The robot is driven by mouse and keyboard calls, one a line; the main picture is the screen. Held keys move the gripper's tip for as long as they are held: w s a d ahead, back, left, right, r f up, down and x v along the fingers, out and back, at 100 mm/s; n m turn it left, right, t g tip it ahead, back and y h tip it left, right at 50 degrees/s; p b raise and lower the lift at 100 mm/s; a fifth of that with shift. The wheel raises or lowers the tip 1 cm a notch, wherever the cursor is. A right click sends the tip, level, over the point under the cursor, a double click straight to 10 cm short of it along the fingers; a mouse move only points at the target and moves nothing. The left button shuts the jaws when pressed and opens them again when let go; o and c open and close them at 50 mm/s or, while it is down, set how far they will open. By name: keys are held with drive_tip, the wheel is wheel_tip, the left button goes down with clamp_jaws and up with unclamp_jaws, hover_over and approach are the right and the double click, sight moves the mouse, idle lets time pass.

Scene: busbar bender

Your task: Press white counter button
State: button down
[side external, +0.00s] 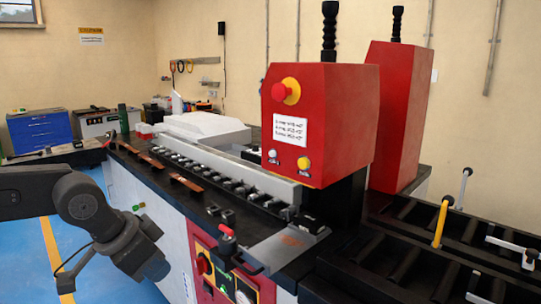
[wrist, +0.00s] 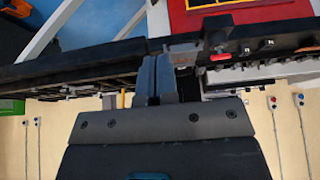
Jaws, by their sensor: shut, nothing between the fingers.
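A small white button (side external: 272,153) sits on the lower front of the red machine head (side external: 325,115), left of a yellow button (side external: 303,163) and below a white label. I cannot make out the white button in the wrist view. My gripper (wrist: 157,62) is shut and empty in the wrist view, its two grey fingers together. In the side view my wrist is at the lower left, well apart from the red head. My fingertips cannot be made out there.
A red emergency knob (side external: 286,91) is on the head. A red-tipped lever (side external: 226,232) rises at the bench's front edge, above a red control panel (side external: 222,270). Copper strips (side external: 187,182) lie on the black bench. A roller table (side external: 440,250) is at right.

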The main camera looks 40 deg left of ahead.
sight(272, 154)
drive_tip(key=w+a+r+n+t+y, duration=0.1)
drive_tip(key=w+a+r+n, duration=0.1)
drive_tip(key=w, duration=0.5)
drive_tip(key=w+a+r+n+t+y, duration=0.1)
drive_tip(key=w+a+r+n, duration=0.2)
drive_tip(key=w, duration=0.5)
drive_tip(key=w+a+r+n+t+y, duration=0.1)
drive_tip(key=w+a+r+n, duration=0.1)
drive_tip(key=w, duration=0.5)
wheel_tip(272, 154, up, 2)
drive_tip(key=shift+w+a+r+n, duration=0.2)
drive_tip(key=shift+w+a+n, duration=0.1)
drive_tip(key=shift+a, duration=0.4)
drive_tip(key=w, duration=0.8)
drive_tip(key=shift+w, duration=0.35)
drive_tip(key=shift+w, duration=0.15)
drive_tip(key=shift+w, duration=0.25)
